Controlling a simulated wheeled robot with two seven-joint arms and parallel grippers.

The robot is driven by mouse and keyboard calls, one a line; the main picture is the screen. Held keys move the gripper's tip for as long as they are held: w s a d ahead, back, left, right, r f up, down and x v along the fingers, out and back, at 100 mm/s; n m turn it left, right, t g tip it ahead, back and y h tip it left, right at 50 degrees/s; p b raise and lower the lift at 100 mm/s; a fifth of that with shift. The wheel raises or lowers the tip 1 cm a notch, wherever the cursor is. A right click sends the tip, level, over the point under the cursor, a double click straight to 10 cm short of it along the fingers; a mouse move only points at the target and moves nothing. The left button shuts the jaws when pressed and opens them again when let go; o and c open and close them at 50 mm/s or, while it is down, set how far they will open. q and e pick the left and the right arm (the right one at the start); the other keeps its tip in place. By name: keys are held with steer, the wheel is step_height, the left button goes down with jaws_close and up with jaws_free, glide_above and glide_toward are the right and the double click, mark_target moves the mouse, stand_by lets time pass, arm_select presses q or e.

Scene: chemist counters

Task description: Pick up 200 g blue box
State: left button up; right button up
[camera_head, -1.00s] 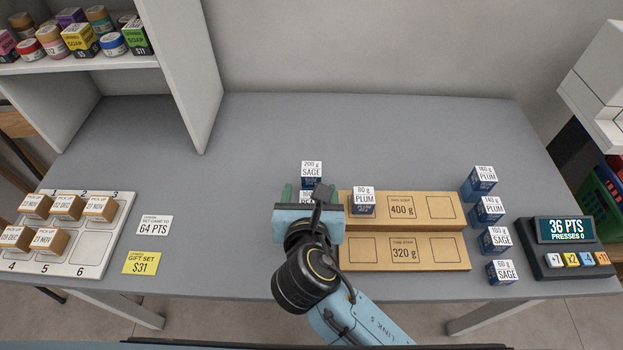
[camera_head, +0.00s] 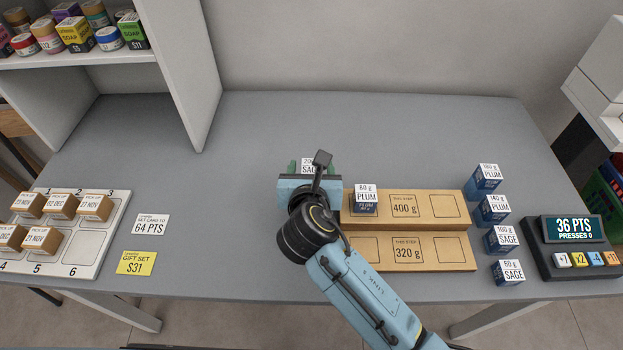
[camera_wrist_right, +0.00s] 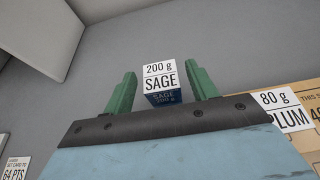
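The 200 g SAGE box (camera_wrist_right: 163,97), blue with a white top label, stands between the two green fingers of my right gripper (camera_wrist_right: 167,76) in the right wrist view. The fingers are open, with a gap on both sides of the box. In the head view the box (camera_head: 308,165) shows only its label top behind my right gripper (camera_head: 311,172); the gripper hides the rest. My left gripper is not in view.
An 80 g PLUM box (camera_head: 365,198) stands on the stepped wooden stand (camera_head: 435,222), close right of my gripper. Several blue boxes (camera_head: 491,210) line the right, beside a points display (camera_head: 573,235). A numbered tray (camera_head: 88,245) is at left. The counter behind is clear.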

jaws_close()
